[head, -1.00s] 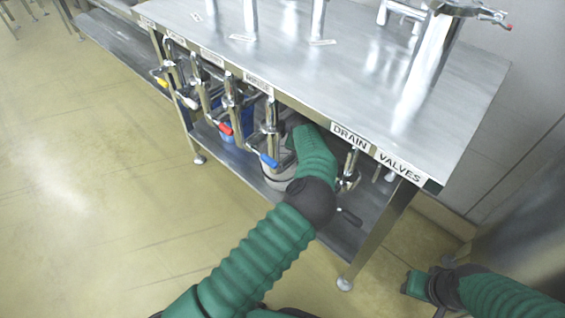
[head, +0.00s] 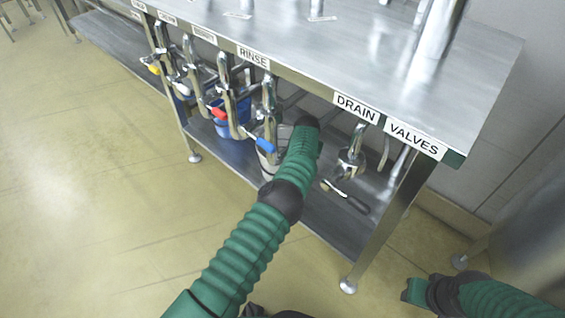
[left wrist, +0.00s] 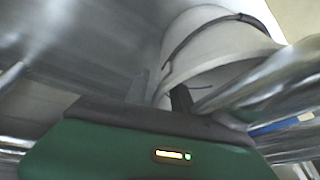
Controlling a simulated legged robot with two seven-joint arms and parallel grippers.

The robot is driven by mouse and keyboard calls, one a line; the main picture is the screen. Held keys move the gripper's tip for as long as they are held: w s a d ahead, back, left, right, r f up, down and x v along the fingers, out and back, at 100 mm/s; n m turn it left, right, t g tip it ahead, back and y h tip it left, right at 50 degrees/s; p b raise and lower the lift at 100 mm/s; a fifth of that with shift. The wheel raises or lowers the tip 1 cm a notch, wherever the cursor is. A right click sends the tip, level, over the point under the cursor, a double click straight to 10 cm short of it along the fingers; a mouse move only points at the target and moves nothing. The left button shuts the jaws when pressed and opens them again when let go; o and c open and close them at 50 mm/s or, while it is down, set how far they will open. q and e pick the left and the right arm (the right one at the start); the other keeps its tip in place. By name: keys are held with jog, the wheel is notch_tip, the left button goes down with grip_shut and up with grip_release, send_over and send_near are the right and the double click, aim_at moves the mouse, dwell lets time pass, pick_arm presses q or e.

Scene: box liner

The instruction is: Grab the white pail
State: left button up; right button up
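The white pail (head: 268,165) stands on the lower shelf under the steel table in the head view, mostly hidden behind my left arm and a valve pipe. In the left wrist view the white pail (left wrist: 215,45) fills the top right, with a dark handle band across it. My left gripper (left wrist: 162,95) is right at the pail, and a dark finger overlaps its lower edge. Whether the fingers are closed on it is unclear. In the head view the left fingertips are hidden behind my wrist. My right gripper (head: 415,291) hangs low at the right, away from the table; its fingers are unclear.
Several valve pipes with coloured handles hang along the table front, including a blue handle (head: 265,144) beside my left wrist. A blue bucket (head: 230,122) is further left on the shelf (head: 325,215). The floor in front is clear.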

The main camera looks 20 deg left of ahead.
pick_arm(q)
grip_shut()
dwell(1.3)
